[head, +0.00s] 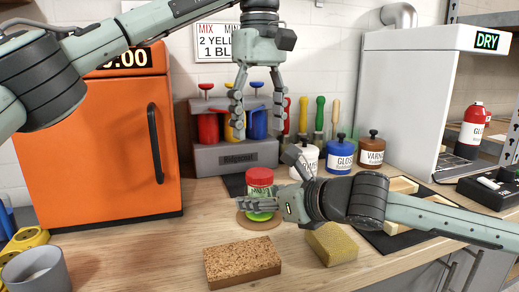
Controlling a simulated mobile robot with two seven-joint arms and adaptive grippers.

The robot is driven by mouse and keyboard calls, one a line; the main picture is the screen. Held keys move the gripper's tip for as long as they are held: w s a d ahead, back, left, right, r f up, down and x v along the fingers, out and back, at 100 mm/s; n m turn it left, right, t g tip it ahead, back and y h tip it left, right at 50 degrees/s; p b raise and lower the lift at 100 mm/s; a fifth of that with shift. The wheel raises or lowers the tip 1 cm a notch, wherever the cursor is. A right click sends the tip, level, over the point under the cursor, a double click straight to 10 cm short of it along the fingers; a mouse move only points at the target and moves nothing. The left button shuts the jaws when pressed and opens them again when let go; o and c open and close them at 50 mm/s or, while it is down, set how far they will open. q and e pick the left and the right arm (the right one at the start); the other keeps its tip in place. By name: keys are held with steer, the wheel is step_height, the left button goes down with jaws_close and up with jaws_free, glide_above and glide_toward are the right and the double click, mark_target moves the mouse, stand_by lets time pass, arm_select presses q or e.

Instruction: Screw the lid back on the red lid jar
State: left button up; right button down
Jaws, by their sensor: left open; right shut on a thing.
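The red lid jar (260,190) stands upright on a round cork mat (277,224) in the middle of the bench. Its red lid (260,173) sits on top; I cannot tell how tightly it is seated. A green part shows at the bottom of the jar. My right gripper (252,203) comes in from the right and is shut on the jar's body, its fingers hiding part of it. My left gripper (257,132) is open and empty, pointing down above the jar, apart from the lid.
A cork block (242,262) and a yellow sponge (333,243) lie in front. Behind stands a grey dispenser rack (235,157) with coloured bottles. Several small jars, including a blue-labelled one (340,158), stand to the right. An orange oven (90,145) is left.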

arm_select(q)
steer(key=shift+r, duration=1.8)
arm_select(e)
steer(key=c, duration=0.6)
jaws_free()
steer(key=v, duration=1.2)
